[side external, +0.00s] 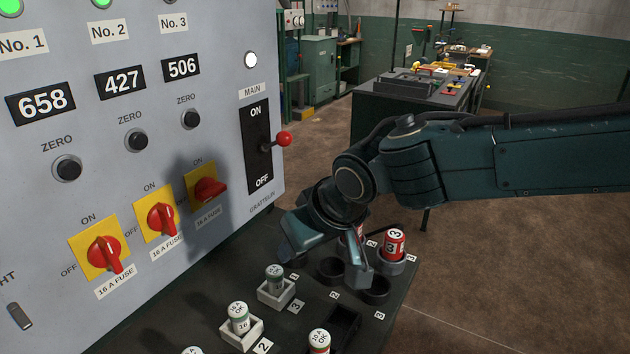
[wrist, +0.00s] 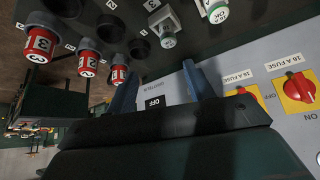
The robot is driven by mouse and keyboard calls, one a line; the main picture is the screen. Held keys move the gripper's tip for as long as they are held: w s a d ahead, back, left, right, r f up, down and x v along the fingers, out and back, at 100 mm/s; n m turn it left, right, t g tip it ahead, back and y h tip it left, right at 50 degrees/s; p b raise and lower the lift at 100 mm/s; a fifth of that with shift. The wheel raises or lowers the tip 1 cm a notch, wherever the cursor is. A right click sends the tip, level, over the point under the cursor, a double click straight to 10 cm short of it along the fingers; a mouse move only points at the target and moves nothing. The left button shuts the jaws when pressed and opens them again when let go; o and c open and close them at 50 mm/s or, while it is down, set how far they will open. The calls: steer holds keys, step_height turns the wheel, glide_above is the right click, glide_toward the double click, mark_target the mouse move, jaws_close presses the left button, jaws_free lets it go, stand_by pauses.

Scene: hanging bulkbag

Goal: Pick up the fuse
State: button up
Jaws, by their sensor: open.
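Several pale fuses marked "16 A OK" stand upright on the dark bench below the panel. The farthest fuse (side external: 275,273) sits in a white square holder marked 3 and looks grey in shadow; it also shows in the wrist view (wrist: 168,38). A nearer fuse (side external: 238,313) stands in a holder marked 2, also at the top of the wrist view (wrist: 217,10). A red-banded one (side external: 319,340) is cut by the bottom edge. My gripper (side external: 325,268) is open and empty, right of the farthest fuse; its fingers also show in the wrist view (wrist: 162,84).
The grey panel (side external: 225,60) rises on the left with rotary switches (side external: 207,189) and a red-knobbed main lever (side external: 284,138).

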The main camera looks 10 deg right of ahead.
mark_target(276, 272)
steer(key=shift+a+f, duration=0.55)
steer(key=shift+a, duration=0.35)
steer(key=shift+x, duration=4.25)
steer(key=shift+x, duration=2.6)
steer(key=shift+a+r, duration=0.1)
